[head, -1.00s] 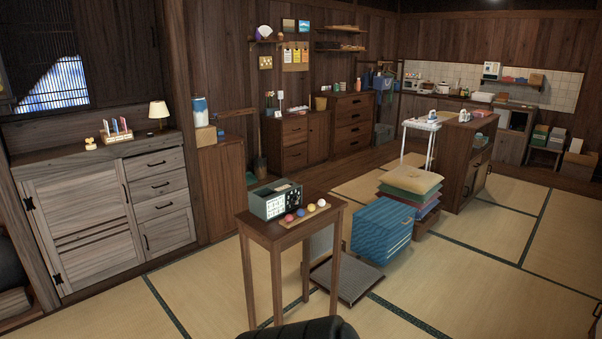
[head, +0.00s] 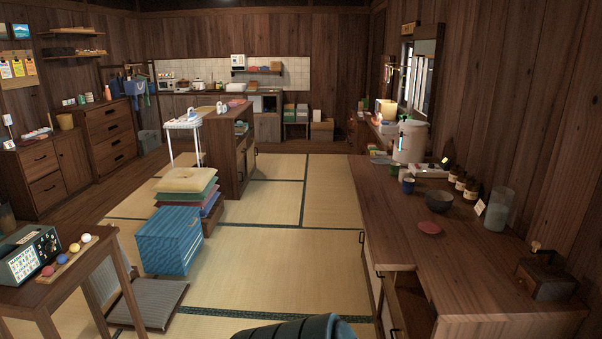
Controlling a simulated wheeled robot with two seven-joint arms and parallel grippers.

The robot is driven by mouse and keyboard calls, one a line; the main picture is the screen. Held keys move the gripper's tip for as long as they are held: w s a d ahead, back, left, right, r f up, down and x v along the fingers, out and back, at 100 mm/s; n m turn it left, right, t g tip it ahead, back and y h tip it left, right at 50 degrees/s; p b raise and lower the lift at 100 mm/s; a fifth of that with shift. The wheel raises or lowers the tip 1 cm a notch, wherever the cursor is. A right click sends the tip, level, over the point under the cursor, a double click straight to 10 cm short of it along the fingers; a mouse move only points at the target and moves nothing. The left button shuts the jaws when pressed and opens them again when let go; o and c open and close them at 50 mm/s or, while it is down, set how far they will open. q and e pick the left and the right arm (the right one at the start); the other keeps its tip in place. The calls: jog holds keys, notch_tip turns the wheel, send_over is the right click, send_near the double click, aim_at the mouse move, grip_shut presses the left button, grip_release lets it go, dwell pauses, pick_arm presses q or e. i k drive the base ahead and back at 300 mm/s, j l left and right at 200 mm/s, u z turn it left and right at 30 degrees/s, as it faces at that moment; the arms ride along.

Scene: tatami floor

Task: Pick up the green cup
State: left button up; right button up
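A small green item, which looks like a cup (head: 394,170), stands on the long wooden counter (head: 470,265) at the right, behind a dark blue cup (head: 408,185). It is small and partly hidden, so its shape is hard to tell. A dark bowl (head: 439,201) and a flat red dish (head: 429,227) are on the same counter, nearer to me. Neither of my grippers is in view.
A white lidded container (head: 411,142), several brown bottles (head: 461,183) and a glass jar (head: 498,209) line the counter's back. Tatami (head: 270,262) is clear in the middle. A blue box (head: 168,243) and side table (head: 60,285) stand left.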

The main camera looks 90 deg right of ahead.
aim_at(394, 167)
jog(key=z, duration=3.45)
